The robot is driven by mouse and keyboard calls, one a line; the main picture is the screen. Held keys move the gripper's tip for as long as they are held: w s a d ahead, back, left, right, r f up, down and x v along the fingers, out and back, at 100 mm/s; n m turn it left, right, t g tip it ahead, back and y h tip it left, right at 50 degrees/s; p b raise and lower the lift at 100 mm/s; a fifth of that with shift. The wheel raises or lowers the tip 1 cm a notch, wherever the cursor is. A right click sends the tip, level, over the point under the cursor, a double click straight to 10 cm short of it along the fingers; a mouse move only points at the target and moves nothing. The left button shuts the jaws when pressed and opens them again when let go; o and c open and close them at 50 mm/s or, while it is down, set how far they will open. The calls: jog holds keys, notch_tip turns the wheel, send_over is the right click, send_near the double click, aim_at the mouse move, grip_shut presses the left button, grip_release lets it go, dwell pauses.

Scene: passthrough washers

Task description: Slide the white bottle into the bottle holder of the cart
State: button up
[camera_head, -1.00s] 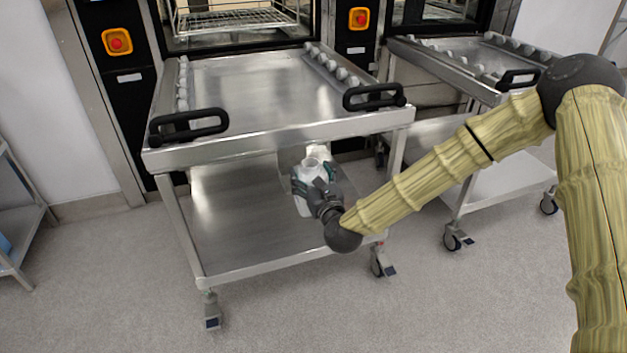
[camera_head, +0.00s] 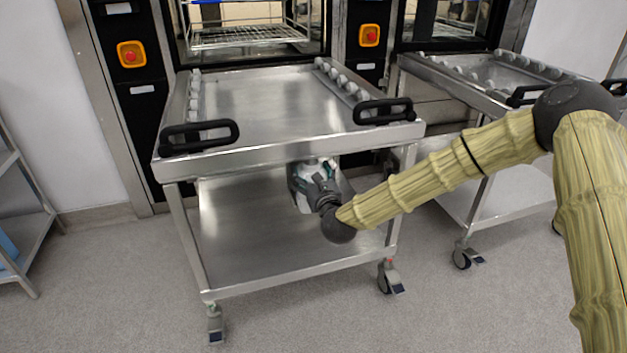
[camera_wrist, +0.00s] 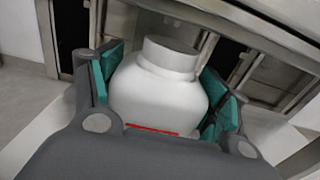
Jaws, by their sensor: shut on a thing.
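The white bottle (camera_wrist: 157,88) fills the middle of the wrist view, its neck pointing up and away, with a red line low on its side. My gripper (camera_head: 308,181) is shut on it, with teal pads on both sides of its body. In the head view the bottle (camera_head: 303,203) is mostly behind my gripper, under the front right of the cart's top. The cart (camera_head: 290,152) has a steel top, a lower shelf and two black handles. The bottle holder cannot be made out clearly; a pale part (camera_head: 332,162) shows just right of the bottle top.
A second cart (camera_head: 500,200) stands at the right. Washers with orange-framed red buttons (camera_head: 131,54) stand behind. A shelf rack (camera_head: 25,235) is at the left edge. The cart's lower shelf (camera_head: 245,240) is bare at left, and the floor in front is clear.

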jog(key=b+x, duration=0.2)
jog(key=x, duration=0.4)
jog(key=shift+w, duration=0.35)
jog(key=shift+w+r, duration=0.1)
jog(key=shift+w, duration=0.05)
dwell(0.7)
